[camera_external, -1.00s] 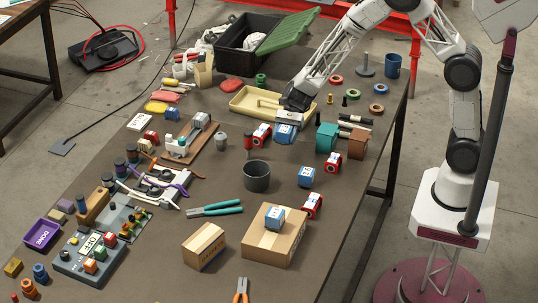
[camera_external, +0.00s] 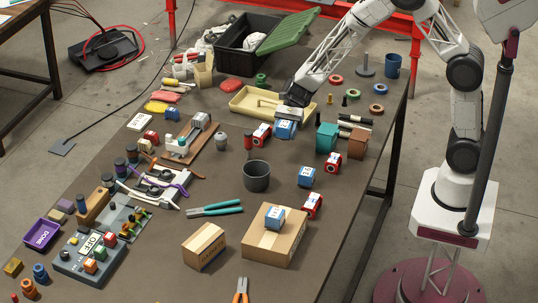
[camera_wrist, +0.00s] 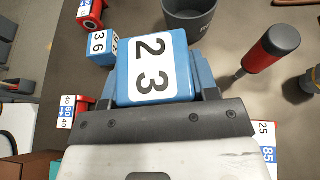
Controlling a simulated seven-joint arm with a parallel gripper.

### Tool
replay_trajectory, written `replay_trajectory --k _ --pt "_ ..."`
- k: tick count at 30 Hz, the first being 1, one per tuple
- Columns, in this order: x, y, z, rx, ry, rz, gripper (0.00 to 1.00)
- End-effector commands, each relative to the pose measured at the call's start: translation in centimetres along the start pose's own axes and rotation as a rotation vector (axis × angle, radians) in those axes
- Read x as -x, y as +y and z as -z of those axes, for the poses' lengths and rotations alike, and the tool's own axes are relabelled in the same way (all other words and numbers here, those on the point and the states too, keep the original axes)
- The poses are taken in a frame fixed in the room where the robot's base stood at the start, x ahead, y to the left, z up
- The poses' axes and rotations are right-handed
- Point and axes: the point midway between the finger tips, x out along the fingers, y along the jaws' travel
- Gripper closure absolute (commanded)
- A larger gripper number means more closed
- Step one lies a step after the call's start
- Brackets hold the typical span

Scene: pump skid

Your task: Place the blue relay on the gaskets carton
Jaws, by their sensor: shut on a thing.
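My gripper (camera_wrist: 160,88) is shut on a blue relay (camera_wrist: 155,68) with a white face marked 23. In the external view this relay (camera_external: 286,129) shows under my gripper (camera_external: 287,116), in front of the yellow tray. A second blue relay, marked 36 (camera_wrist: 102,45), stands on the table (camera_external: 306,177). A third blue block (camera_external: 273,218) sits on top of a larger brown carton (camera_external: 287,244). A smaller brown carton (camera_external: 204,246) stands to its left. The print on both cartons is too small to read, so I cannot tell which is the gaskets carton.
Red blocks stand beside the held relay (camera_external: 262,134) and beside the larger carton (camera_external: 312,206). A dark grey cup (camera_external: 256,178) and a red-handled screwdriver (camera_wrist: 270,48) stand near. The teal block (camera_external: 326,138) is at right.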

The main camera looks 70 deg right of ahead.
Motion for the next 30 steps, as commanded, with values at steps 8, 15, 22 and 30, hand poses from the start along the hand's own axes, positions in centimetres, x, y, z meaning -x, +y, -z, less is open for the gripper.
replay_trajectory --k 8,15,22,30 --pt "-0.3 -0.2 -0.2 0.0 0.0 0.0 0.73" --pt "-2.2 -1.6 -1.2 0.001 0.0 -0.001 0.73" --pt "-6.3 -4.2 -3.5 0.001 -0.001 0.003 0.73" --pt "-12.4 -7.2 -7.2 -0.003 0.0 0.011 0.73"
